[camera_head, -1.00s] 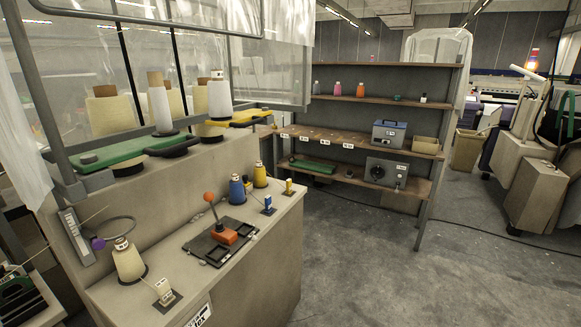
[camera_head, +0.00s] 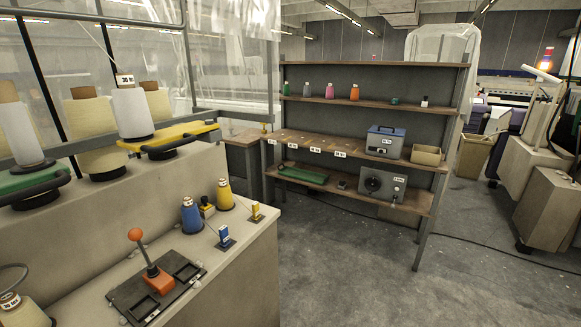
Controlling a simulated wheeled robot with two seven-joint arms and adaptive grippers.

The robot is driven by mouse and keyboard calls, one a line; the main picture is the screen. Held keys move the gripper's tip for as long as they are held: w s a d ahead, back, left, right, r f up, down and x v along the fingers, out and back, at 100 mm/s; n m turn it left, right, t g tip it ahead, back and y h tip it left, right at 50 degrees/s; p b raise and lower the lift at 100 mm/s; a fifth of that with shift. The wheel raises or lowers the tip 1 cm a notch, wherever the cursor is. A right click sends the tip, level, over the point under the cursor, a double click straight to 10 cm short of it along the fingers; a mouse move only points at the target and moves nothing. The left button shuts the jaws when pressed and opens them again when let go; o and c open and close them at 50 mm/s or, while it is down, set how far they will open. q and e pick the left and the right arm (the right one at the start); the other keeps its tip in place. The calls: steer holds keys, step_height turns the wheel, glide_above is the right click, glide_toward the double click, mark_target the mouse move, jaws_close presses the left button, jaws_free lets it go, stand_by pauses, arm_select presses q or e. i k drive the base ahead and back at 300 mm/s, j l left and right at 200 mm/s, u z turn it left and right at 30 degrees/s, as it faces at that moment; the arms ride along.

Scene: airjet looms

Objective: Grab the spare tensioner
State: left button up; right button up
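No part is clearly marked as the spare tensioner, so I cannot tell which it is. On the loom bench (camera_head: 235,275), a blue-and-white small part (camera_head: 225,238) and a yellow one (camera_head: 257,212) stand on dark bases beside a blue cone (camera_head: 191,215) and a yellow cone (camera_head: 225,194). On the shelf rack (camera_head: 290,139) are a small teal part (camera_head: 395,101), a small white-and-dark item (camera_head: 424,102) and a small dark item (camera_head: 342,185). Neither of my grippers is in view.
An orange-knobbed lever (camera_head: 150,265) rises from a dark plate on the bench. The rack also holds a blue-grey case (camera_head: 385,141), a grey box with a dial (camera_head: 383,186) and an open cardboard box (camera_head: 426,155). The floor (camera_head: 350,270) before the rack is clear; a cable crosses it.

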mark_target(343, 183)
steer(key=i+l, duration=2.2)
steer(key=i, duration=0.25)
steer(key=i+l, duration=0.15)
steer(key=i, duration=0.3)
steer(key=i+l, duration=0.2)
steer(key=i, duration=0.25)
